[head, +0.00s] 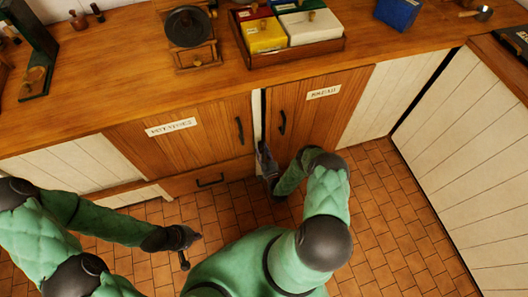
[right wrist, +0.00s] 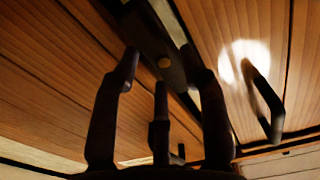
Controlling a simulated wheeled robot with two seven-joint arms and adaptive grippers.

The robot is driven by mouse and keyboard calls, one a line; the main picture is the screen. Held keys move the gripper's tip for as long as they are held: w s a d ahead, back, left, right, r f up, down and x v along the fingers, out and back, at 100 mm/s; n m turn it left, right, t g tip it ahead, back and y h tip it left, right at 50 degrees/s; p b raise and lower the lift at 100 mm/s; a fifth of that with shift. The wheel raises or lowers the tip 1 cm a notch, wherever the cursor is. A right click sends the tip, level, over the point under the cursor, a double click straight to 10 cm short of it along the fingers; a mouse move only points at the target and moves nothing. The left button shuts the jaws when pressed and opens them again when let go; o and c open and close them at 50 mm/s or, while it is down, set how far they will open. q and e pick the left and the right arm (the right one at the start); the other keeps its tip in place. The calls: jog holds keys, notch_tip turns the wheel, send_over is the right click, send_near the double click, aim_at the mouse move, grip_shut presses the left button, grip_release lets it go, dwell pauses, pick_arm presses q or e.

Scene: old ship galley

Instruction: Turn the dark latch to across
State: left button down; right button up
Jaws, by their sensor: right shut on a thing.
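The dark latch (right wrist: 150,38) with a brass-coloured pivot is close up in the right wrist view. It lies along the gap between the two cupboard doors, so it looks in line with the gap, not across it. My right gripper (right wrist: 162,72) has its dark fingers on both sides of the latch and is shut on it. In the head view my right gripper (head: 266,162) is at the gap, low between the doors, and hides the latch. My left gripper (head: 187,250) hangs over the tiled floor, away from the cupboard; its finger opening is unclear.
The left door (head: 190,148) and right door (head: 305,120) carry labels and dark handles. A drawer (head: 210,180) is below the left door. The counter (head: 120,80) above holds a grinder (head: 188,28) and a tray (head: 300,55) of coloured boxes. The floor at right is clear.

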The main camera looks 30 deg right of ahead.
jog(key=shift+n, duration=0.4)
jog(key=n, duration=0.3)
jog(key=shift+a+r+n+b, duration=0.1)
jog(key=shift+n+b, duration=0.2)
jog(key=shift+b, duration=0.05)
jog(key=n, duration=0.4)
jog(key=shift+a+r+n+b, duration=0.1)
jog(key=shift+a+n+b, duration=0.05)
jog(key=shift+n+b, duration=0.15)
jog(key=n, duration=0.4)
jog(key=shift+w+a+n+b, duration=0.1)
jog(key=shift+a+n+b, duration=0.05)
jog(key=shift+n+b, duration=0.15)
jog(key=shift+a+n, duration=0.2)
jog(key=shift+n, duration=2)
jog(key=o, duration=1.1)
jog(key=shift+o, duration=0.2)
